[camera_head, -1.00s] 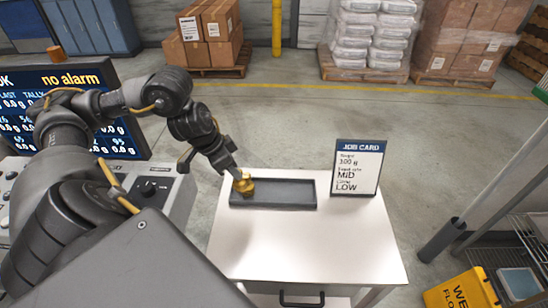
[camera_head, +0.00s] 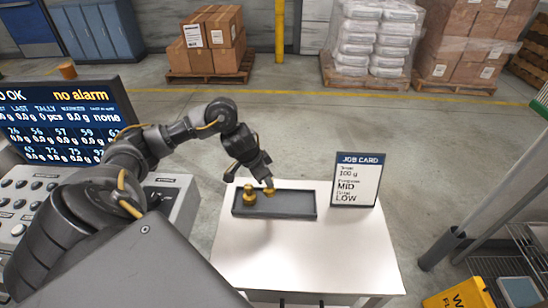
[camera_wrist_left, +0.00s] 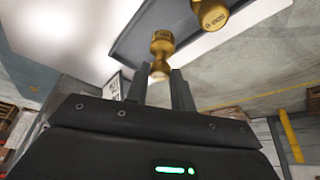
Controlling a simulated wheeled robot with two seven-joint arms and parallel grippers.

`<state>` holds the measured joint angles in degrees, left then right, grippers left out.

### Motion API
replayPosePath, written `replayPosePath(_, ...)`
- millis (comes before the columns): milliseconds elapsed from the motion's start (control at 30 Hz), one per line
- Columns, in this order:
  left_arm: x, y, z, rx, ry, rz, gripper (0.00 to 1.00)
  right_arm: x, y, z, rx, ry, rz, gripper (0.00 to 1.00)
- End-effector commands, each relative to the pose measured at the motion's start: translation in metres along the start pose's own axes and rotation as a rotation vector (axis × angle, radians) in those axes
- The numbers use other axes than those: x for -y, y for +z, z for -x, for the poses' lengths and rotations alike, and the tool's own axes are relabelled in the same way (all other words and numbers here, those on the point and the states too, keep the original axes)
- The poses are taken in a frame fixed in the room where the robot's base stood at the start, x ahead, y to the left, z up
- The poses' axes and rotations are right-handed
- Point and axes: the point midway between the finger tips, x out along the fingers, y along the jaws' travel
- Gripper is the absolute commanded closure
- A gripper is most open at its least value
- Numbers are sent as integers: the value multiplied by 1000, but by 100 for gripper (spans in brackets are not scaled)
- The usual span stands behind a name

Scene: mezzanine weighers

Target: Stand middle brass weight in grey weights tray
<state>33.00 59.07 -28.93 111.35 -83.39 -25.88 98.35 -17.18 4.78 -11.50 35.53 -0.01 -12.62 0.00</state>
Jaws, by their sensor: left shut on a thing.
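A grey weights tray (camera_head: 292,212) lies on the white table. One brass weight (camera_head: 249,194) stands at the tray's left end; in the left wrist view a brass weight (camera_wrist_left: 211,14) shows at the top, cut off by the edge. My left gripper (camera_head: 267,183) is shut on a second, smaller-looking brass weight (camera_head: 269,191), just right of the first and over the tray. In the left wrist view this held weight (camera_wrist_left: 162,48) has a narrow waist and sits between the fingertips. I cannot tell if its base touches the tray floor. My right gripper is out of view.
A control panel (camera_head: 170,195) and monitor (camera_head: 65,120) stand to the left. The tray's right half and the table front (camera_head: 310,255) are clear.

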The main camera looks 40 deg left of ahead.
Motion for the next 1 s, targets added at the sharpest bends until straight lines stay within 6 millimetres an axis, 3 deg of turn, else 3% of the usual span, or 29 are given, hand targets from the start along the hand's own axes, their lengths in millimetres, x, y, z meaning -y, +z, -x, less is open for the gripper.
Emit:
replayPosePath(100, 1, -6, -22, -2, 2, 4, 100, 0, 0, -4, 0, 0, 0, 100)
replayPosePath(400, 3, -12, -35, -3, -1, 1, 100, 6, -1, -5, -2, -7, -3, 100)
replayPosePath(700, 3, -2, -67, -1, -1, 3, 100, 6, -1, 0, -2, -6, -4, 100)
replayPosePath(1000, 3, -2, -70, -3, -2, 0, 100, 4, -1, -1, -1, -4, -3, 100)
